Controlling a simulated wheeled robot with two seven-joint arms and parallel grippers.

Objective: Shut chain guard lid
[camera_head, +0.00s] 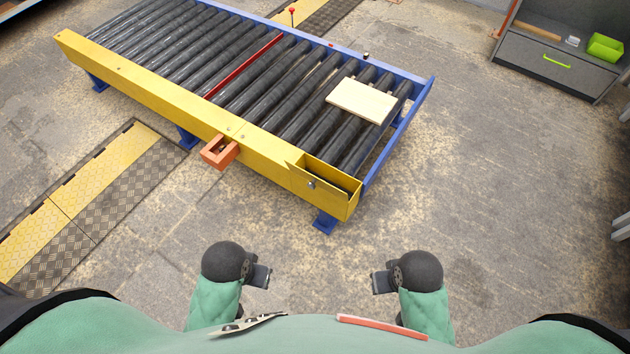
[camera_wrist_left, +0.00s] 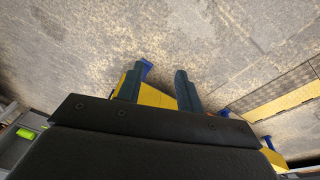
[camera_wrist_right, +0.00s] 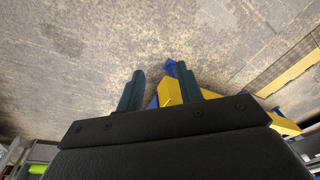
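The yellow chain guard (camera_head: 330,190) is at the near right corner of the roller conveyor. Its top is open at the right end and shows a dark inside. A yellow panel with a small round knob (camera_head: 311,184) faces me there; I cannot tell if this panel is the lid. My left gripper (camera_head: 261,276) is open and empty, in front of the conveyor and left of the open section. My right gripper (camera_head: 381,282) is open and empty, in front and to the right. Both are well apart from the guard. Yellow parts show beyond the fingers in the left wrist view (camera_wrist_left: 158,97) and right wrist view (camera_wrist_right: 170,92).
A pale board (camera_head: 361,100) lies on the rollers at the right end. An orange bracket (camera_head: 219,152) sticks out from the conveyor's near side. A blue leg (camera_head: 325,222) stands below the guard. A grey cabinet (camera_head: 550,65) is at back right. The floor before me is clear.

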